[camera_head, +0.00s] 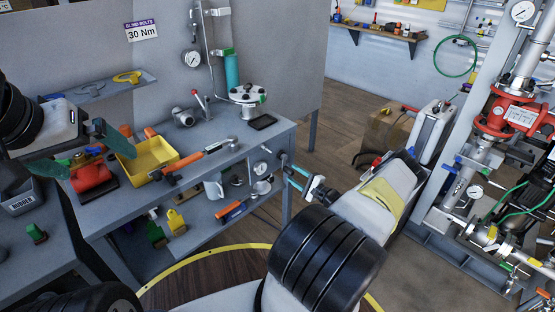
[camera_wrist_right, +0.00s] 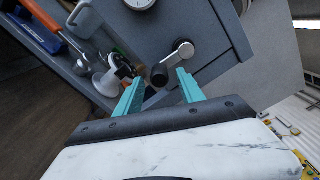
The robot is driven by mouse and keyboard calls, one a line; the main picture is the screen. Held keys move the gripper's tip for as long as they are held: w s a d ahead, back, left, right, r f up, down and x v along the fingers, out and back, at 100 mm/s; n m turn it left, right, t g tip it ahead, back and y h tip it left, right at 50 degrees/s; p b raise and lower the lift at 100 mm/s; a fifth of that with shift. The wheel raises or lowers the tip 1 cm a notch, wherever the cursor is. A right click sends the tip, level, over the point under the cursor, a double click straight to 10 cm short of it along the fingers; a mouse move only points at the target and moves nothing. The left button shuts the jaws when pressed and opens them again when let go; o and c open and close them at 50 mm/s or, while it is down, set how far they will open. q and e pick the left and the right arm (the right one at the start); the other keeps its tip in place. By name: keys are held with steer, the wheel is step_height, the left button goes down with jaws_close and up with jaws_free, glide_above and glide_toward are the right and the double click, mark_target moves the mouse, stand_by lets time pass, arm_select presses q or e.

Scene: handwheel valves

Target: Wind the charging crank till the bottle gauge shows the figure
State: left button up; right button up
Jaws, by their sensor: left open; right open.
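The crank (camera_wrist_right: 184,48) in the right wrist view has a pale hub, a grey arm and a black knob (camera_wrist_right: 159,75), and sits on the side of the grey bench. My right gripper (camera_wrist_right: 160,80) is open, with its teal fingertips on either side of the knob in the picture; contact cannot be told. In the head view my right gripper (camera_head: 290,176) is at the bench's right end, where the crank is small and unclear. A round gauge (camera_head: 192,59) hangs beside the teal bottle (camera_head: 231,70); its reading is too small to tell. My left gripper (camera_head: 101,161) is open over the bench's left part.
The bench (camera_head: 222,158) carries a yellow bin (camera_head: 147,158), an orange-handled tool (camera_head: 200,155) and a flanged vessel (camera_head: 247,94). A mug (camera_head: 213,188) and tools sit on its lower shelf. A pipe rig with a red valve body (camera_head: 507,115) stands right.

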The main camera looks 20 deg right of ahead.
steer(key=shift+v, duration=2.45)
steer(key=v, duration=0.8)
steer(key=a+r+n+g+y, duration=0.2)
steer(key=a+r+n+g, duration=0.5)
steer(key=a+r, duration=0.5)
steer(key=a+r+n+g+y, duration=0.1)
steer(key=a+r+n+g, duration=0.6)
steer(key=r, duration=1)
steer(key=s+a+r+n+t+h, duration=0.1)
steer(key=s+a+r, duration=0.4)
steer(key=s+r, duration=0.5)
steer(key=s+a+r+n+t+h, duration=0.2)
steer(key=s+a+r+n+h, duration=0.2)
steer(key=s+r, duration=0.5)
steer(key=s+a+h, duration=0.1)
steer(key=s+h, duration=0.1)
steer(key=shift+a+r+t+h, duration=0.3)
steer(key=shift+r, duration=0.1)
